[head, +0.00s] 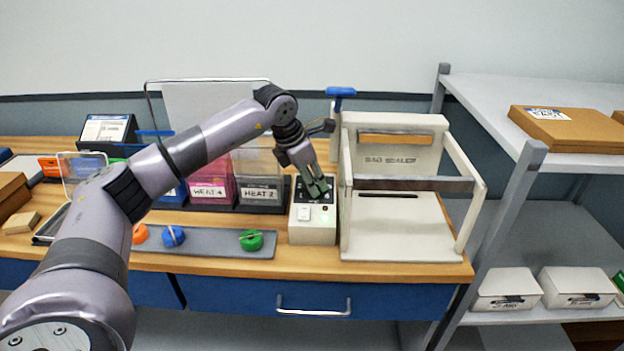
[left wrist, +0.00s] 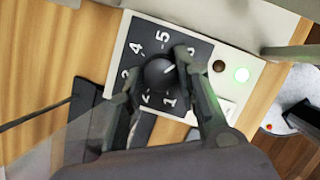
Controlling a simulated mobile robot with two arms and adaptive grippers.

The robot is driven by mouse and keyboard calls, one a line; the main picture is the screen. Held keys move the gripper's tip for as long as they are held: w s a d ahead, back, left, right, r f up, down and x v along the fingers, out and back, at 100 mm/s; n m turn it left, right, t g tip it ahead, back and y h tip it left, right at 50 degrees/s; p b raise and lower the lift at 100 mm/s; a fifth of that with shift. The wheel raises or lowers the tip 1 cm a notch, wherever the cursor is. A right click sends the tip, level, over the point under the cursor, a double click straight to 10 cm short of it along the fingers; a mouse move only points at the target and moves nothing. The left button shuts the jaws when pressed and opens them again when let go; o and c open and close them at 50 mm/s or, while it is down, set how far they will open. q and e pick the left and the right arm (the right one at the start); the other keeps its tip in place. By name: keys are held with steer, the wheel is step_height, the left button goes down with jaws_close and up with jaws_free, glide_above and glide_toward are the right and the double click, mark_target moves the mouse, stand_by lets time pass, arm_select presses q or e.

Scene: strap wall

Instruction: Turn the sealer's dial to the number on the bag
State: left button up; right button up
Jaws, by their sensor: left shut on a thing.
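The sealer's control box (head: 312,232) stands beside the cream bag sealer frame (head: 395,225). Its black round dial (left wrist: 157,76) shows in the left wrist view, with a ring of numbers around it; 5, 4, 2 and 1 are readable. A short white mark on the dial points up and right, toward a spot partly covered by a finger. My left gripper (head: 318,188) is shut on the dial, one finger on each side; it also shows in the left wrist view (left wrist: 155,72). Labels read HEAT 4 on a pink holder (head: 208,180) and HEAT 2 on a grey one (head: 262,194). My right gripper is not in view.
A green light (left wrist: 241,74) glows on the control box. A grey mat (head: 205,246) with orange, blue and green coils lies at the front. A shelf (head: 560,215) with boxes stands at right. The sealer frame closely borders the control box.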

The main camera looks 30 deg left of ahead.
arm_select(q)
steer(key=shift+c, duration=1.1)
steer(key=n+b, duration=0.1)
steer(key=n+y, duration=0.1)
steer(key=n, duration=0.1)
steer(key=shift+d+f+n+t+b, duration=0.1)
steer(key=shift+f+n+t+b, duration=0.05)
steer(key=shift+n+t+b, duration=0.2)
steer(key=n+y+b, duration=0.1)
steer(key=n+b, duration=0.1)
steer(key=n, duration=0.2)
steer(key=shift+d+n, duration=0.1)
steer(key=shift+n, duration=0.25)
steer(key=n+y+b, duration=0.1)
steer(key=n, duration=0.3)
steer(key=shift+d+y, duration=0.1)
steer(key=shift+y, duration=0.3)
steer(key=shift+n+g+y+b, duration=0.55)
steer(key=shift+n+y+b, duration=0.1)
steer(key=shift+n, duration=1.65)
steer(key=o, duration=1.2)
steer(key=shift+c, duration=0.2)
